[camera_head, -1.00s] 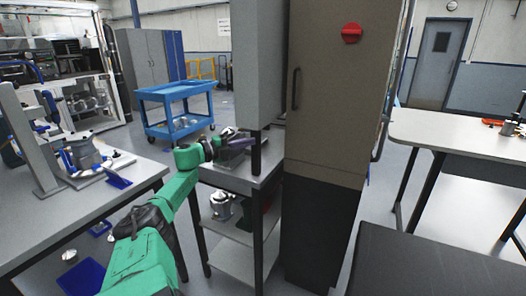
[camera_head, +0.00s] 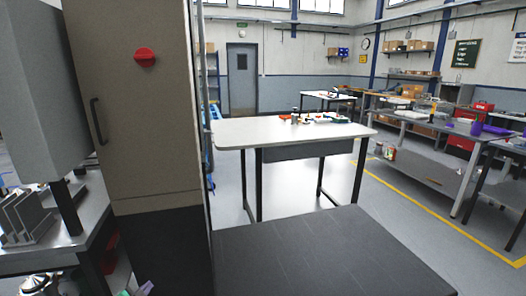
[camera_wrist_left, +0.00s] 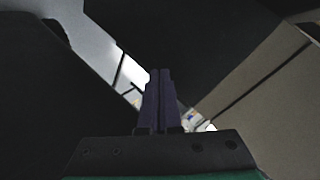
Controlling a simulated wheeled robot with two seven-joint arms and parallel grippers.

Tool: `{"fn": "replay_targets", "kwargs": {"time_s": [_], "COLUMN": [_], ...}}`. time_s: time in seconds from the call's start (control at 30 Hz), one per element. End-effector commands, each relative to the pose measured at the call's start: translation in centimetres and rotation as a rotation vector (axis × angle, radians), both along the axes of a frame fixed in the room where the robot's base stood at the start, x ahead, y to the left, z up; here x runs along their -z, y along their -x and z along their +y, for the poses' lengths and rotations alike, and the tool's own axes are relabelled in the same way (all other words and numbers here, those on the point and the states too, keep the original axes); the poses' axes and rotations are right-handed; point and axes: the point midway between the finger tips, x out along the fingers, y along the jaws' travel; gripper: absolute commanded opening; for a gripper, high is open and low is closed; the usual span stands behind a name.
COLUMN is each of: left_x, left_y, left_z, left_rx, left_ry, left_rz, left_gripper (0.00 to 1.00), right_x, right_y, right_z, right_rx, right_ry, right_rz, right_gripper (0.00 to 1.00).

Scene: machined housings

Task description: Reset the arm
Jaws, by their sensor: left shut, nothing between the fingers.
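My left gripper (camera_wrist_left: 160,72) shows in the left wrist view with its two purple fingers side by side and shut. They hold nothing. In the head view only a small purple and green bit of this gripper (camera_head: 143,289) shows at the bottom edge, below the tall cabinet (camera_head: 150,100). The rest of the left arm is out of that view. My right gripper is in neither view.
A dark flat top (camera_head: 330,255) fills the lower middle. A white table (camera_head: 250,131) with small items stands behind it. A grey workbench (camera_head: 75,244) with a metal bracket (camera_head: 25,218) is at the left. Open floor (camera_head: 400,200) lies right of the white table.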

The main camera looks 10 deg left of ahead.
Motion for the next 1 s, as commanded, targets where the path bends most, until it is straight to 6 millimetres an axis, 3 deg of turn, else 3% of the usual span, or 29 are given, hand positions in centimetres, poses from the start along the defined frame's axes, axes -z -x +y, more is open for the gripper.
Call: {"fn": "replay_targets", "kwargs": {"time_s": [0.03, 0.1, 0.2, 0.4, 0.7, 1.0], "left_x": [1.3, 2.6, 3.4, 3.0, 0.4, 9.0], "left_y": [1.6, 4.0, 7.1, 12.6, 19.5, 18.4], "left_z": [-3.1, -6.5, -10.3, -15.8, -21.0, -21.0], "left_rx": [-0.044, -0.104, -0.170, -0.257, -0.337, -0.343], "left_ry": [0.079, 0.169, 0.273, 0.428, 0.593, 0.573], "left_rz": [0.059, 0.147, 0.257, 0.436, 0.649, 0.685], "left_gripper": [0.00, 0.00, 0.00, 0.00, 0.00, 0.00], "right_x": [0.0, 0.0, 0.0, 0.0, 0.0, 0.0], "right_y": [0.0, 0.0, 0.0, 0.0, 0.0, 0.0], "right_z": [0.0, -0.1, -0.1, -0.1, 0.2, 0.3], "right_rx": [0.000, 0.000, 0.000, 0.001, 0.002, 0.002], "right_ry": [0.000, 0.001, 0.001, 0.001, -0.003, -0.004], "right_rz": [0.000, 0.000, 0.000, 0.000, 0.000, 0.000], "right_gripper": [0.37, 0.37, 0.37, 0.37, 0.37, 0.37]}}
